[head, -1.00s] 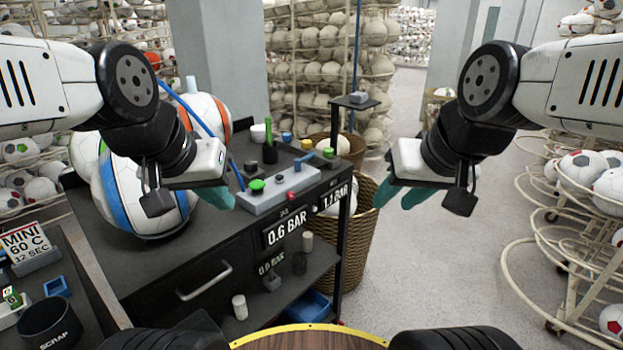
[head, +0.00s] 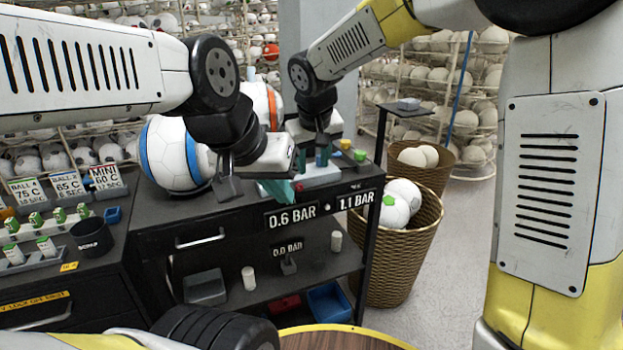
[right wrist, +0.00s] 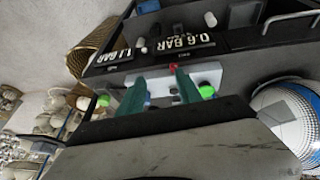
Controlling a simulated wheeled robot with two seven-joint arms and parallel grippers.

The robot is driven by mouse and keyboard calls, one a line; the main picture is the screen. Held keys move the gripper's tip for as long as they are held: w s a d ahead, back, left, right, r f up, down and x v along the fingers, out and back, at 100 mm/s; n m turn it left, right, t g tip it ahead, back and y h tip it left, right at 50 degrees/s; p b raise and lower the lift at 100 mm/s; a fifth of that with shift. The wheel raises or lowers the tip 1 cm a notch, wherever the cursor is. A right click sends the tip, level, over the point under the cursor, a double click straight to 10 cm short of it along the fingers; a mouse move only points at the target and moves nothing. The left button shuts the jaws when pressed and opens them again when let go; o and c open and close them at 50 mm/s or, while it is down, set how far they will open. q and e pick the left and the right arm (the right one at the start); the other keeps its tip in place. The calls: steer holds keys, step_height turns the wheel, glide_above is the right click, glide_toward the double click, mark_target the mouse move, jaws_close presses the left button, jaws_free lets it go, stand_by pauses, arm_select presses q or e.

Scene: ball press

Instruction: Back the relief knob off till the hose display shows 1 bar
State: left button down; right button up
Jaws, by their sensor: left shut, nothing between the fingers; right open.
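The white console (head: 322,175) lies on the black bench, partly hidden by my grippers. It also shows in the right wrist view (right wrist: 205,77), with a small red part (right wrist: 174,69) and a green knob (right wrist: 207,91). I cannot tell which control is the relief knob. On the bench front, one display (head: 292,216) reads 0.6 BAR and another display (head: 357,199) reads 1.1 BAR; their small labels are unreadable. My right gripper (head: 312,158) is open above the console, its fingers pointing at it. My left gripper (head: 278,190) is shut and empty at the console's near left.
A blue-and-white ball (head: 178,153) sits on the bench at the left. A lower shelf display (head: 287,248) reads 0.0 BAR. A wicker basket (head: 400,255) with balls stands right of the bench. The side bench holds a black scrap cup (head: 92,236). Floor is clear at right.

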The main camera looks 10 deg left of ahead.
mark_target(300, 188)
steer(key=shift+n, duration=0.3)
steer(key=w+a+f, duration=0.1)
steer(key=f, duration=0.2)
steer(key=w+a+f, duration=0.1)
steer(key=a+f, duration=0.1)
steer(key=w+a+f, duration=0.1)
steer(key=f, duration=0.2)
steer(key=shift+w+a+f, duration=0.15)
steer(key=shift+w+f, duration=0.2)
steer(key=shift+c, duration=0.2)
jaws_close()
